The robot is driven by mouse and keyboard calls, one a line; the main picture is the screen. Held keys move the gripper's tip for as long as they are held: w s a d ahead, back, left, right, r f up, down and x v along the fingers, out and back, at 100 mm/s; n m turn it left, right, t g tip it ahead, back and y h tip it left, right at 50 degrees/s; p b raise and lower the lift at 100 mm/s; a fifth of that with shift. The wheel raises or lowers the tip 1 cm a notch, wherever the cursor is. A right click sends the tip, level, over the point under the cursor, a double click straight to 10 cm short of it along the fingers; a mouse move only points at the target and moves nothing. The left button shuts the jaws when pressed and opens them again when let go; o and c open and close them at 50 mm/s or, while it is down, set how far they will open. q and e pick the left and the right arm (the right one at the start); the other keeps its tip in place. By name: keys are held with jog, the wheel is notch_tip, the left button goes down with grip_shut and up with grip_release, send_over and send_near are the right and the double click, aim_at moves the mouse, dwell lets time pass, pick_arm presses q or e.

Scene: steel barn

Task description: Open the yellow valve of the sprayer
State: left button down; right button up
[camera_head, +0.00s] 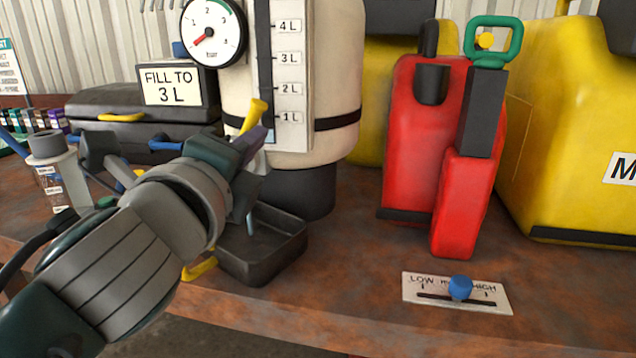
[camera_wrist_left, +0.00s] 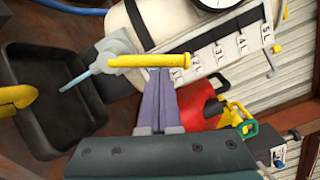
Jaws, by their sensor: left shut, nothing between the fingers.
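The sprayer is a cream tank (camera_head: 338,60) with a litre scale and a black base. Its yellow valve handle (camera_head: 255,115) sticks up at an angle at the tank's lower left. In the left wrist view the yellow handle (camera_wrist_left: 150,61) joins a pale grey-blue valve body (camera_wrist_left: 116,48). A thin pale-blue spout or stream runs from it towards the black tray (camera_wrist_left: 25,62). My left gripper (camera_head: 258,138) is shut and empty. Its purple fingertips (camera_wrist_left: 160,72) are right against or just beside the handle; I cannot tell whether they touch. My right gripper is not in view.
The black tray (camera_head: 298,243) stands below the valve, with a yellow part (camera_head: 200,269) beside it. A red canister (camera_head: 405,150), a yellow container (camera_head: 570,110) and a LOW-HIGH slider (camera_head: 460,288) are to the right. A dark toolbox (camera_head: 100,100) stands behind my left arm.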

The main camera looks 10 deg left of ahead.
pick_arm(q)
jog(key=a+r+n+p, duration=0.1)
jog(key=n, duration=0.1)
jog(key=shift+a+r+n, duration=0.1)
jog(key=shift+n, duration=0.2)
jog(key=shift+a+r+n+p, duration=0.15)
jog(key=shift+a+n+p, duration=0.55)
jog(key=shift+n, duration=0.5)
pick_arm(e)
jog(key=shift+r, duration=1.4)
